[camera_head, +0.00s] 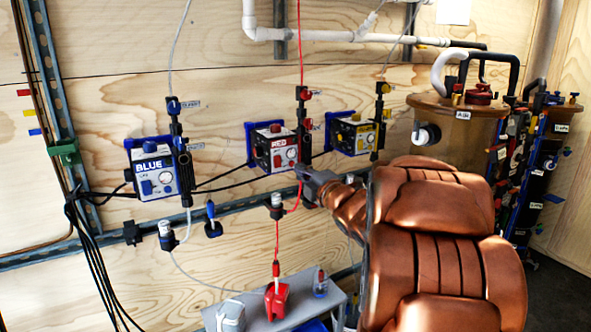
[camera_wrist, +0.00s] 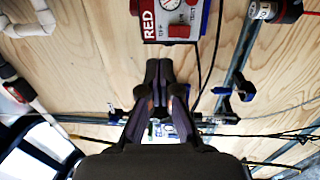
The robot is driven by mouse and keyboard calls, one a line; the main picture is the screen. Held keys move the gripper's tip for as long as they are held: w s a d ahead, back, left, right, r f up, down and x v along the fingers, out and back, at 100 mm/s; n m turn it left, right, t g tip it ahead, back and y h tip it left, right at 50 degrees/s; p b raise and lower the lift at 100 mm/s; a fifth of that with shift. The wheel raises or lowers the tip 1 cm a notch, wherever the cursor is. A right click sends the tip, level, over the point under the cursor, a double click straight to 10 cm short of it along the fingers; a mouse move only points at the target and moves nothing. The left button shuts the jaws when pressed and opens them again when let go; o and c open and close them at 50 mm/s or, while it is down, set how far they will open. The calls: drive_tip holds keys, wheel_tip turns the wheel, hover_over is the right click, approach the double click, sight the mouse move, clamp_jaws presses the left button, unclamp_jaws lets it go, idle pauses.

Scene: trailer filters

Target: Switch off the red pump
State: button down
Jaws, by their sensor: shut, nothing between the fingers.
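The red pump (camera_head: 273,149) is a small red and white box labelled RED on the wooden wall, between the blue and yellow pumps. In the wrist view the red pump (camera_wrist: 152,28) is cut off at the top edge; a gauge and a red switch or knob (camera_wrist: 180,31) show on its face. The switch position is too small to tell. My gripper (camera_head: 302,174) is shut and empty at the pump's lower right in the head view. In the wrist view my gripper's fingertips (camera_wrist: 158,66) point at the pump's labelled edge, with a small apparent gap; contact cannot be judged.
The blue pump (camera_head: 155,169) is left, the yellow pump (camera_head: 353,135) right. Red tubing (camera_head: 277,240) runs beside my gripper to a red bottle (camera_head: 277,300) on a grey shelf (camera_head: 255,318). A metal rail (camera_head: 240,206) crosses below. A brown tank (camera_head: 455,125) stands right.

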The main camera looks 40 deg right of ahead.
drive_tip(key=shift+s+a+r, duration=0.1)
drive_tip(key=shift+s, duration=0.6)
drive_tip(key=shift+s+a+r, duration=0.1)
drive_tip(key=shift+s, duration=0.55)
